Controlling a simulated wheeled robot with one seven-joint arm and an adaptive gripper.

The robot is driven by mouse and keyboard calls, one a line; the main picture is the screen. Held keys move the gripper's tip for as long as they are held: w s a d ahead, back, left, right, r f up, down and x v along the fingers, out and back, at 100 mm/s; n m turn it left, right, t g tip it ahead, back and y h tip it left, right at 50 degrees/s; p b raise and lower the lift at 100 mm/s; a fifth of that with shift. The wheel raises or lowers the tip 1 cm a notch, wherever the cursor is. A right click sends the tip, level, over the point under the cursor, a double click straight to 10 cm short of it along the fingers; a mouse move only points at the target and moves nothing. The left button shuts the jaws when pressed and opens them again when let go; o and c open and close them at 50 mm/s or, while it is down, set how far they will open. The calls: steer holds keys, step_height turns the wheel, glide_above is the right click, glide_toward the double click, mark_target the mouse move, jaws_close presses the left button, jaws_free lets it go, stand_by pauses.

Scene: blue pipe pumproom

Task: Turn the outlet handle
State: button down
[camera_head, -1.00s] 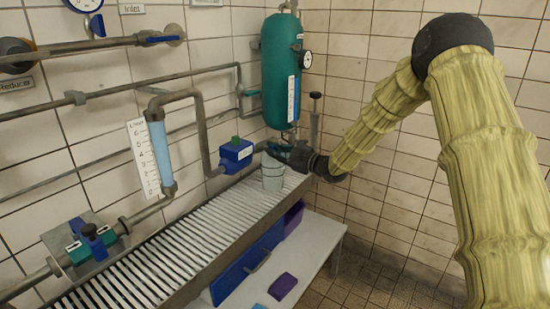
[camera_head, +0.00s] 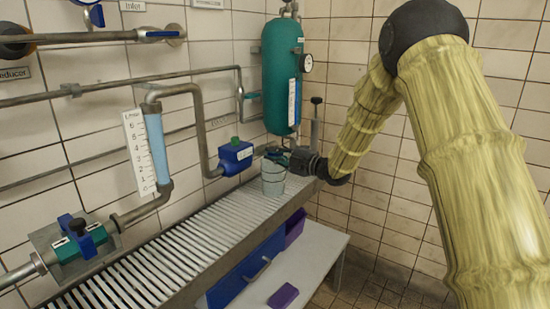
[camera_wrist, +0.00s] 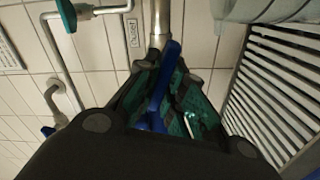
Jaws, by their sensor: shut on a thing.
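The blue outlet handle (camera_wrist: 165,75) shows in the wrist view, below a grey metal pipe on the tiled wall. My gripper (camera_wrist: 167,88) has its dark and teal fingers on either side of the handle and is shut on it. In the head view my gripper (camera_head: 279,156) is under the green tank, just behind and above a grey bucket; the handle is too small and covered to make out there. A small label (camera_wrist: 132,33), unreadable to me, sits beside the pipe in the wrist view.
The grey bucket (camera_head: 272,180) stands on the slatted grating (camera_head: 190,232), close below my gripper. A blue pipe unit (camera_head: 236,157) is to the left. A dark upright lever (camera_head: 316,120) stands to the right.

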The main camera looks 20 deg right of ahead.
stand_by(0.3)
steer(key=c, duration=1.5)
jaws_free()
steer(key=v, duration=1.2)
